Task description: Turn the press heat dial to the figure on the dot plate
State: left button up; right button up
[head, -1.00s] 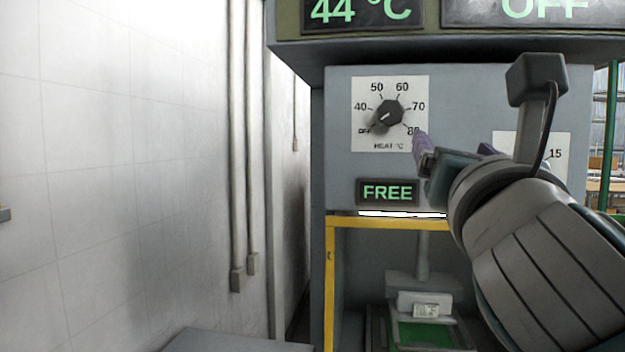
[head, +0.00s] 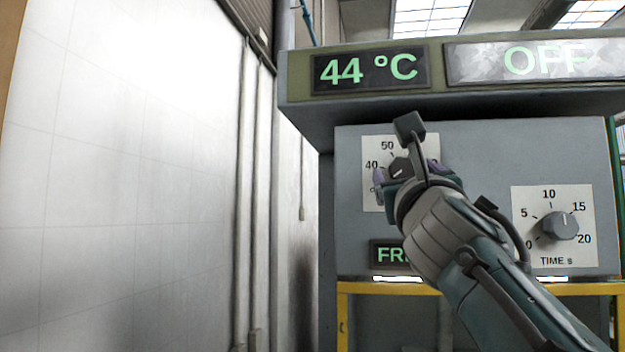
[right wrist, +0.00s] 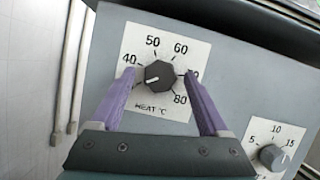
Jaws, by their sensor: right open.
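The heat dial is a dark knob (head: 399,168) on a white scale plate (head: 371,148), partly hidden by my right gripper in the head view. In the right wrist view the heat knob (right wrist: 159,75) shows fully, its white pointer mark aimed lower left, below 40. My right gripper (right wrist: 160,76) is open, its purple fingers on either side of the knob with a gap at each side. In the head view it (head: 411,178) is in front of the heat scale. I cannot make out a dot plate. My left gripper is out of view.
A time dial (head: 559,226) sits to the right on the same grey panel. Above are a 44 °C display (head: 370,69) and an OFF display (head: 540,62). A FREE sign (head: 388,255) is partly covered by my arm. A yellow frame (head: 343,315) stands below.

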jog(key=shift+w, duration=0.1)
jog(key=shift+c, duration=0.3)
grip_shut()
dwell(0.4)
